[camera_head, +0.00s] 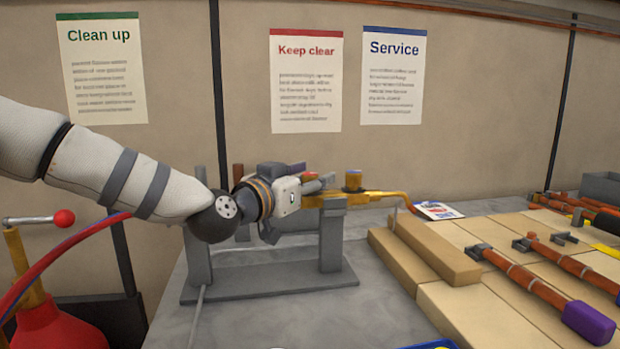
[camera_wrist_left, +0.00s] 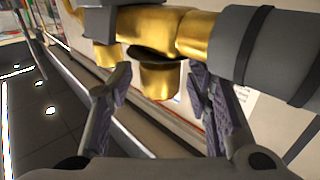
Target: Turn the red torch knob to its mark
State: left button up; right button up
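The torch lies across a grey stand (camera_head: 332,235), its brass neck (camera_head: 385,196) running to the right. A small red part (camera_head: 310,175), perhaps the red knob, shows beside my left gripper (camera_head: 325,183) and is partly covered by it. The knob's mark cannot be made out. A brass fitting with a dark blue top (camera_head: 353,181) stands up from the torch just right of the gripper. In the left wrist view, my left gripper (camera_wrist_left: 160,88) is open, its fingers either side of a brass stub (camera_wrist_left: 160,80), with gaps showing. No red knob is clear there. My right gripper is out of view.
Wooden blocks (camera_head: 425,245) and a light board with red-brown torch-like tools (camera_head: 535,283) lie to the right. A red pump-like body (camera_head: 55,325) and red hose (camera_head: 60,245) are at the lower left. The grey bench (camera_head: 290,320) is clear in front of the stand.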

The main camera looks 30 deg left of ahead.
pick_arm(q)
grip_shut()
